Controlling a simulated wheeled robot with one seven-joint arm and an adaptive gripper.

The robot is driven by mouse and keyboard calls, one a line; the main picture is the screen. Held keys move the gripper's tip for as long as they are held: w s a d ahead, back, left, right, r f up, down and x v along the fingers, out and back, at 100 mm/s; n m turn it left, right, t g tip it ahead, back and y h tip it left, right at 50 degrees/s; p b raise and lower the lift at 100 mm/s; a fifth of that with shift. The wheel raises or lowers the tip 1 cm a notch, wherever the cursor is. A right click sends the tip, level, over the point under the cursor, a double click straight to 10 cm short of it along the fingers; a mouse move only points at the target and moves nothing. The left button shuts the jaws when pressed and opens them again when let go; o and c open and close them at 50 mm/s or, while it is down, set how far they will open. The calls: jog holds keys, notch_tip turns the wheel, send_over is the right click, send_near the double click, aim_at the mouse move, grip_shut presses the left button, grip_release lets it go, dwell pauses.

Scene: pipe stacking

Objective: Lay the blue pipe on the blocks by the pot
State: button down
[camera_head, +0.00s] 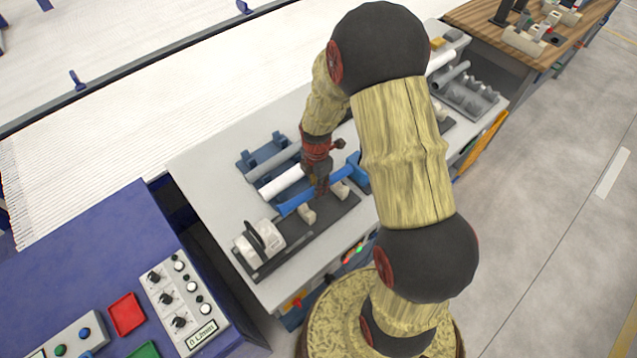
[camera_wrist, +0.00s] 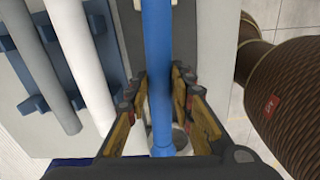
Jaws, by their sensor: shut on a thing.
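The blue pipe (camera_head: 296,203) runs diagonally over the dark base plate (camera_head: 292,246) in the head view. My gripper (camera_head: 319,190) is shut around its middle. In the wrist view the pipe (camera_wrist: 157,45) runs upright between the two fingers of my gripper (camera_wrist: 158,92). Two cream blocks (camera_head: 307,215) (camera_head: 341,190) stand on the plate, along the pipe's near side. I cannot tell whether the pipe touches them. A white rounded body with a dark hoop (camera_head: 260,240), perhaps the pot, stands at the plate's left end.
A white pipe (camera_head: 283,182) and a grey pipe (camera_head: 272,162) lie beside the blue pipe, by a blue rack (camera_head: 247,160). Grey holders (camera_head: 466,96) stand at the table's far right. The white table (camera_head: 205,165) is bare at left.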

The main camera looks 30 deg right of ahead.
jog(key=shift+s+d+f+n, duration=0.15)
jog(key=shift+s+d+n, duration=0.05)
jog(key=shift+n, duration=0.2)
jog(key=shift+f+b, duration=2.15)
jog(key=shift+f, duration=1.05)
jog(key=c, duration=1.6)
grip_release()
jog(key=shift+o, duration=0.7)
notch_tip(320, 180, up, 12)
jog(key=shift+r, duration=0.1)
